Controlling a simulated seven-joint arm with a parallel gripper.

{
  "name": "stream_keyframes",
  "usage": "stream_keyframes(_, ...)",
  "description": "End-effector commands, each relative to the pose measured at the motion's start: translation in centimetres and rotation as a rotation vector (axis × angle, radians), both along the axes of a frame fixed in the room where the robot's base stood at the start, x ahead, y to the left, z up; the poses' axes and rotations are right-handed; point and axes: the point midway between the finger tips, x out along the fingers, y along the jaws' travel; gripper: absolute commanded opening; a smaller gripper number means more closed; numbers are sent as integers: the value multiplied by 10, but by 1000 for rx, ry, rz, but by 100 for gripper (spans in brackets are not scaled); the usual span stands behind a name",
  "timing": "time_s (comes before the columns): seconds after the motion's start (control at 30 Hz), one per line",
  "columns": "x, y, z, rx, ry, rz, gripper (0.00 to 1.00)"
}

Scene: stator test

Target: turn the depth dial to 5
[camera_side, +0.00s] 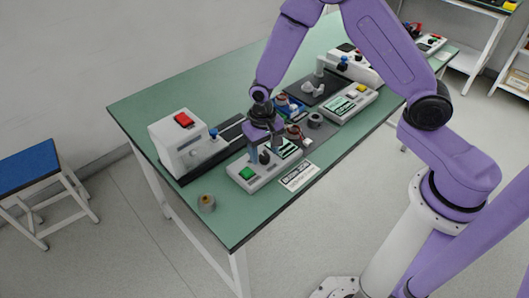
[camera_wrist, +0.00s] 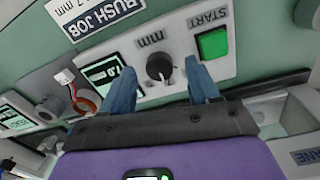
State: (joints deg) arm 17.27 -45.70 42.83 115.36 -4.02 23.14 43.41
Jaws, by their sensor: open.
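The depth dial (camera_wrist: 159,66) is a dark round knob with a pale pointer mark on a light grey control box (camera_wrist: 180,28), under the letters "mm". My gripper (camera_wrist: 164,88) is open in the wrist view, with one blue finger on each side of the dial and a gap to it. In the side view my gripper (camera_side: 265,158) is over the control box (camera_side: 247,182), and the dial (camera_side: 264,157) shows between the fingers. A lit display (camera_wrist: 104,71) sits beside the dial, partly hidden by a finger; its digits are hard to read. A green START button (camera_wrist: 213,43) is on the other side.
A white machine with a red switch (camera_side: 184,119) stands behind the control box. A brass-coloured part (camera_side: 206,203) is near the table's front left corner. A "RUSH JOB" card (camera_side: 299,177) lies in front. A stator with coloured wires (camera_side: 295,133) and a second box (camera_side: 346,104) are to the right.

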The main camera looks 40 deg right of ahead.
Motion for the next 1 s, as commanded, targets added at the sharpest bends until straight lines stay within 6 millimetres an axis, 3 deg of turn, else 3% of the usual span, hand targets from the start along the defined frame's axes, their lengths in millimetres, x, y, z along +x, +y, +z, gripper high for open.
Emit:
stream_keyframes(0.17, -1, -1, -11, -1, 1, 0, 60)
stream_keyframes(0.47, 0, -1, -12, 0, 0, 0, 60)
stream_keyframes(0.67, 0, -1, -12, 0, 0, 0, 4)
stream_keyframes(1.0, 0, -1, -12, 0, 0, 39, 4)
